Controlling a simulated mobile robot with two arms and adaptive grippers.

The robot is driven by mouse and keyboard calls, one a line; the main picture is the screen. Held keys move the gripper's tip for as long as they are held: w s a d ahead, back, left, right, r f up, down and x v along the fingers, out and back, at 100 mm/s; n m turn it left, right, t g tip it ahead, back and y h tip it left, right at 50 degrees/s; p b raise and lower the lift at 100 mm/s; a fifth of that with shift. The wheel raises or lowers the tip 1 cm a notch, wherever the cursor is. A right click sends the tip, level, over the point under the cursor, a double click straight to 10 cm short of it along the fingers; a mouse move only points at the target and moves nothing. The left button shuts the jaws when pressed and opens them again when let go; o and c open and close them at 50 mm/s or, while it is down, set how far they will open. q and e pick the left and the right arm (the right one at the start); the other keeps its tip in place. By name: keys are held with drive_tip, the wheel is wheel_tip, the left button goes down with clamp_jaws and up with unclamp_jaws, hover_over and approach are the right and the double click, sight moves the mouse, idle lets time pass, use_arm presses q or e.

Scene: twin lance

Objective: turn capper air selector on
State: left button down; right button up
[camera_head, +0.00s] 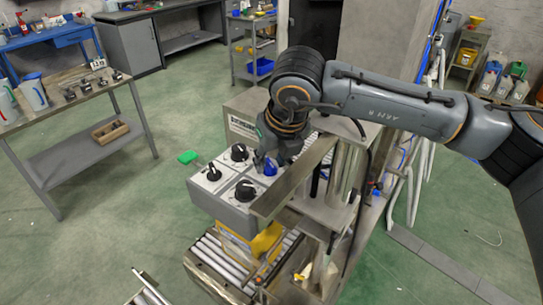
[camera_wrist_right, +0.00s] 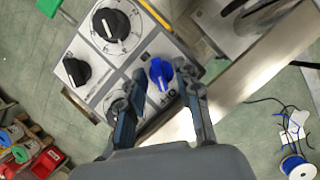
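A grey control box (camera_head: 225,205) carries several black knobs and one blue knob (camera_head: 270,168) on its pale top panel. The labels are too small to read, so I cannot tell by name which one is the capper air selector. My right gripper (camera_head: 263,160) is over the blue knob's corner. In the right wrist view the right gripper (camera_wrist_right: 164,88) is open, its two fingers apart, with the blue knob (camera_wrist_right: 160,73) between and just beyond the fingertips. Contact cannot be told. The left finger partly hides a black knob (camera_wrist_right: 118,104). My left gripper is not in view.
Other black knobs (camera_wrist_right: 112,24) sit on the panel, and a green part (camera_head: 188,157) sticks out at its left edge. A metal plate (camera_head: 290,185) runs close beside the gripper. Rollers (camera_head: 212,262) lie below. Open green floor is at left.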

clamp_jaws()
use_arm(q)
drive_tip(key=shift+s, duration=0.45)
